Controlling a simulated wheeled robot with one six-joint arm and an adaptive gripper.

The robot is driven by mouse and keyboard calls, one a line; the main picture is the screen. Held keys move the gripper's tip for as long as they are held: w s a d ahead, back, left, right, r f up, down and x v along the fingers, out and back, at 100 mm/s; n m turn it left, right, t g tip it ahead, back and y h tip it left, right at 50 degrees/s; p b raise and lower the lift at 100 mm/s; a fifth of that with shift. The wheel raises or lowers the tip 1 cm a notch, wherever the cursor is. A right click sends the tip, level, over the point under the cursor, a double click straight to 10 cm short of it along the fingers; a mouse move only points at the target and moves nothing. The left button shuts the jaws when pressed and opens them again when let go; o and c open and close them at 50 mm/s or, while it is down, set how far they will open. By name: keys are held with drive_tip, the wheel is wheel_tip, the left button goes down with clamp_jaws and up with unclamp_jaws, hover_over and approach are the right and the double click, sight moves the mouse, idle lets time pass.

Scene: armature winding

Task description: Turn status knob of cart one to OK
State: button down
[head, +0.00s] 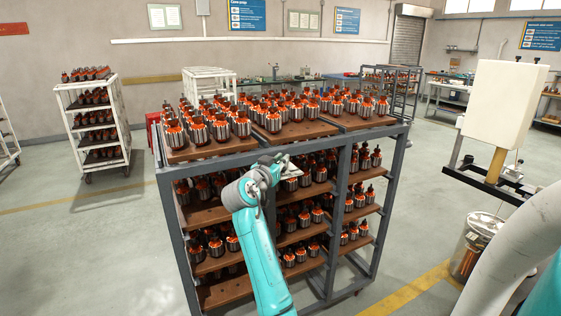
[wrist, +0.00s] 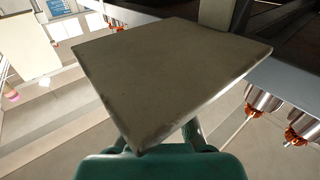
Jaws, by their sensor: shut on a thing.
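Cart one appears to be the grey-framed cart (head: 349,185) in the middle of the head view. My gripper (head: 276,170) is at its near upper side, just below the top shelf. A flat pale grey plate (wrist: 170,75) fills the middle of the wrist view, and it shows small in the head view (head: 292,170). My gripper is shut on this plate at the cart frame; the plate hides the fingertips. No separate knob shape or OK mark is readable, so I cannot tell the knob's setting.
Wound armatures (head: 240,122) stand on the cart's brown trays (head: 285,135) close around my gripper. They also show at the right of the wrist view (wrist: 262,97). A white cart (head: 103,125) stands at the left. A metal bin (head: 475,245) is at the right. Floor left of the cart is clear.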

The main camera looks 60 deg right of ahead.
drive_tip(key=shift+m+g, duration=0.7)
drive_tip(key=shift+g, duration=0.4)
drive_tip(key=shift+f, duration=0.1)
drive_tip(key=c, duration=1.2)
unclamp_jaws()
drive_tip(key=shift+a, duration=0.1)
drive_tip(key=a, duration=1.1)
drive_tip(key=shift+w+a, duration=0.2)
drive_tip(key=shift+a, duration=0.2)
